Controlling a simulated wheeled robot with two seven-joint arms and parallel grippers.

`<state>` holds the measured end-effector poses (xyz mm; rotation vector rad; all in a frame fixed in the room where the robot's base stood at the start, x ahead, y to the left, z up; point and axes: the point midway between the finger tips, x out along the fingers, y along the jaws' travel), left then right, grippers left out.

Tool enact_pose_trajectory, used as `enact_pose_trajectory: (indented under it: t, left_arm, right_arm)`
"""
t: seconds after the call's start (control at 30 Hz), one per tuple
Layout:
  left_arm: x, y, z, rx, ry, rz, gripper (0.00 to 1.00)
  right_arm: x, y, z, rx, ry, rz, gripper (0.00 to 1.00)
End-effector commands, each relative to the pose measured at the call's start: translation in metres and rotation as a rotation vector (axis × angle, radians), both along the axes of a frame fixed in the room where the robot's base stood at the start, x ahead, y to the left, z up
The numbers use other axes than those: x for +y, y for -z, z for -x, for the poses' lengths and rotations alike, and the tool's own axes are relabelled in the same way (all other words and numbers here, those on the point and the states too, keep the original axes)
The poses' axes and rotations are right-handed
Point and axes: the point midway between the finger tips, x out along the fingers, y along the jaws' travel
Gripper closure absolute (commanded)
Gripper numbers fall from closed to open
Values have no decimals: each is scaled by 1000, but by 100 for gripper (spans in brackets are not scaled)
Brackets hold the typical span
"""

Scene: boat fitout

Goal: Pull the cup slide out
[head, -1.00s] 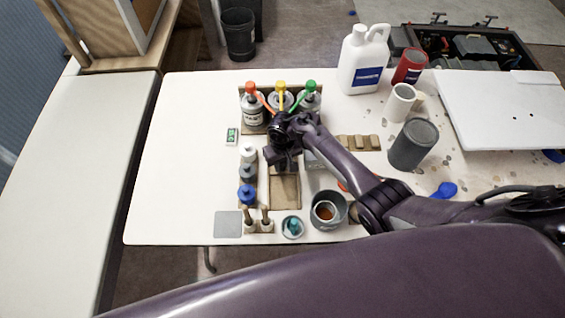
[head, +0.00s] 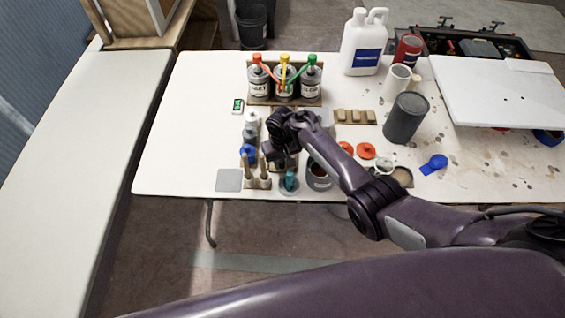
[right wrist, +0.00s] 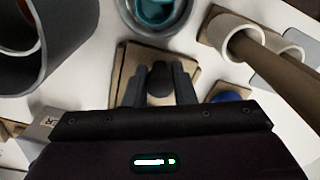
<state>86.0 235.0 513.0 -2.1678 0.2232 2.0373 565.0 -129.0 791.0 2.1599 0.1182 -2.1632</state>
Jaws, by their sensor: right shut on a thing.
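The cup slide (right wrist: 142,56) is a light wooden plate with a dark knob (right wrist: 159,82). My right gripper (right wrist: 159,88) is shut on the knob, with one finger on each side of it. In the head view my right gripper (head: 284,158) is over the near middle of the table, in front of the capped bottles, and its wrist hides most of the slide. How far the slide is out cannot be told. My left gripper is not in view.
A cup with teal contents (head: 290,182) and a grey can (head: 319,177) stand close by at the near table edge. Wooden pegs (head: 253,170) in pale collars stand left of the gripper. Several capped bottles (head: 285,85) stand behind. The table's left part is clear.

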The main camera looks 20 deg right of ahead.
Motion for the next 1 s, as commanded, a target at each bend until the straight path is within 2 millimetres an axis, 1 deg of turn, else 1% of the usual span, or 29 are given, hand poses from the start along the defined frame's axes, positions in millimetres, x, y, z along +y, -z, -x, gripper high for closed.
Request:
enact_pose_trajectory:
  t: [0.03,0.1,0.2,0.23,0.37,0.4,0.6,0.73,0.83,1.0]
  left_arm:
    - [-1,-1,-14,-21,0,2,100]
    - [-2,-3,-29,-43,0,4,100]
    - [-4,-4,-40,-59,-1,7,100]
    - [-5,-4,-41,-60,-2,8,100]
    - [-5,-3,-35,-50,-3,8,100]
    - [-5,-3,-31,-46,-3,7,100]
    - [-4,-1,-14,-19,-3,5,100]
    - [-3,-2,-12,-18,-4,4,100]
    - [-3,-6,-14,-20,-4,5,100]
    - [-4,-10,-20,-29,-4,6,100]
  right_arm:
    - [1,-1,-1,-2,-1,-1,100]
    - [1,-1,-1,-2,-1,-1,100]
    - [1,-1,-1,-3,-1,-1,100]
    - [1,-1,-1,-3,0,-1,74]
    - [1,-1,-1,-3,0,-1,57]
    - [1,-1,-1,-3,0,-1,55]
    - [1,-1,-1,-3,0,-2,55]
    - [1,-6,-1,-3,0,-3,55]
    - [2,-19,-1,-4,0,-4,55]
    - [2,-49,-1,-6,1,-5,55]
